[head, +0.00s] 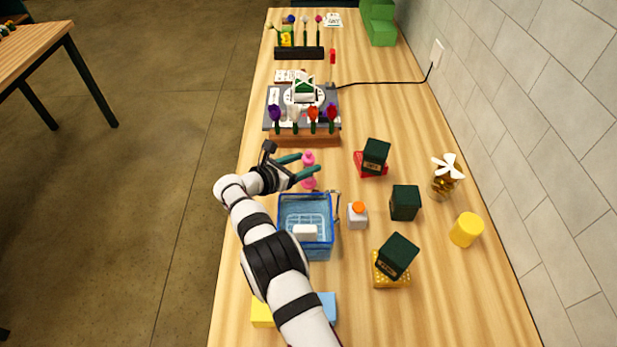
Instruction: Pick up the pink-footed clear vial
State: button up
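A small pink object (309,183), which looks like the pink-footed vial, stands on the wooden table just beyond the blue basket. Its upper and lower parts show pink; a clear body cannot be made out at this size. My gripper (310,162) reaches in from the left with its two green fingers spread apart. One finger is on the far side of the pink object and the other crosses in front of its middle. I see no firm contact, and the near finger hides part of the object.
A blue basket (289,243) stands close in front, with a white-and-orange bottle (357,216) beside it. A wooden flower rack (320,140) is behind. Dark green boxes (405,203), a yellow cylinder (466,230) and a white-flowered vase (442,186) stand to the right.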

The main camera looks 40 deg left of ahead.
grip_shut()
dwell(1.2)
